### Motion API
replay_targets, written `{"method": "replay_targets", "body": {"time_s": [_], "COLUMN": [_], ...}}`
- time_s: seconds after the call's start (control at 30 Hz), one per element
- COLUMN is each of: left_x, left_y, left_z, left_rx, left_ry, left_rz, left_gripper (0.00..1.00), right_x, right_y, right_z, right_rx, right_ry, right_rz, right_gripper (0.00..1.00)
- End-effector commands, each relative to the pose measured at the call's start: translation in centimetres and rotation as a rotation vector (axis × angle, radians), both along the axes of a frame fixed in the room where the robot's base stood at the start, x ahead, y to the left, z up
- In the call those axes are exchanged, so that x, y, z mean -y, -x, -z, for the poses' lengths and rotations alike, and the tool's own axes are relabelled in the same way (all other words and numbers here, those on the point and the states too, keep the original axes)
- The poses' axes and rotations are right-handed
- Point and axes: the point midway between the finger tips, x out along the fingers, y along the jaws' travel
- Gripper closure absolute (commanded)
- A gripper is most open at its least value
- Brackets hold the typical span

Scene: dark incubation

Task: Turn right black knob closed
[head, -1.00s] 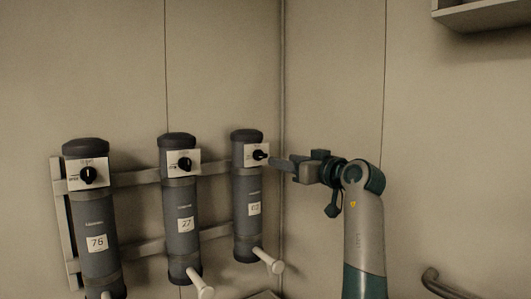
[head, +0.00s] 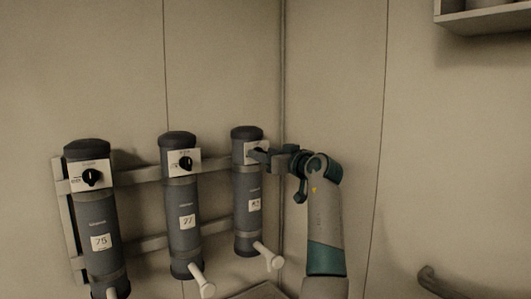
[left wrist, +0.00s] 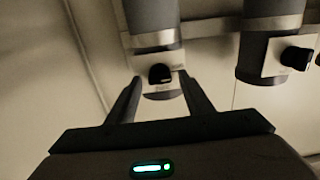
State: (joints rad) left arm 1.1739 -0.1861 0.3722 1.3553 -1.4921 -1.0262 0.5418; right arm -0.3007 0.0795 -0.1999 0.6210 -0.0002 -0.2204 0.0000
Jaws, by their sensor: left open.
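The right black knob (left wrist: 160,74) sits on a white plate (head: 250,146) near the top of the right grey cylinder (head: 248,190). In the left wrist view the knob shows between my two open fingers, near their tips, with a gap on each side. My left gripper (head: 257,155) is open at the right cylinder's plate and covers most of the knob in the head view. I cannot tell how far the fingers reach along the knob. My right gripper is not in view.
The middle cylinder (head: 182,215) and left cylinder (head: 100,225) carry their own black knobs (head: 186,163) (head: 92,177). All hang on a wall rack (head: 140,177). White pegs (head: 268,255) stick out below. A wall corner stands just right of the right cylinder. A shelf (head: 490,20) is at upper right.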

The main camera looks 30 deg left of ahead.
Motion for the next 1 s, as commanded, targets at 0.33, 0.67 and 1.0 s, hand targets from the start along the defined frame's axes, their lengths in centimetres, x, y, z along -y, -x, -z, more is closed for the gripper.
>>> {"method": "replay_targets", "body": {"time_s": [0.33, 0.67, 1.0], "left_x": [-0.02, 0.01, 0.02], "left_y": [-0.01, -0.02, -0.05], "left_z": [0.00, -0.02, -0.10], "left_rx": [0.000, -0.006, -0.094], "left_ry": [0.000, -0.002, -0.040], "left_rz": [0.000, 0.000, 0.000], "left_gripper": [0.70, 0.94, 0.94], "right_x": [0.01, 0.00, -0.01], "right_y": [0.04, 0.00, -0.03], "right_z": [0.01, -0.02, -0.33], "right_rx": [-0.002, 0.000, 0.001], "right_ry": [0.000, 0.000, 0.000], "right_rz": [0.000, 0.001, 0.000], "right_gripper": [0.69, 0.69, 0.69]}}
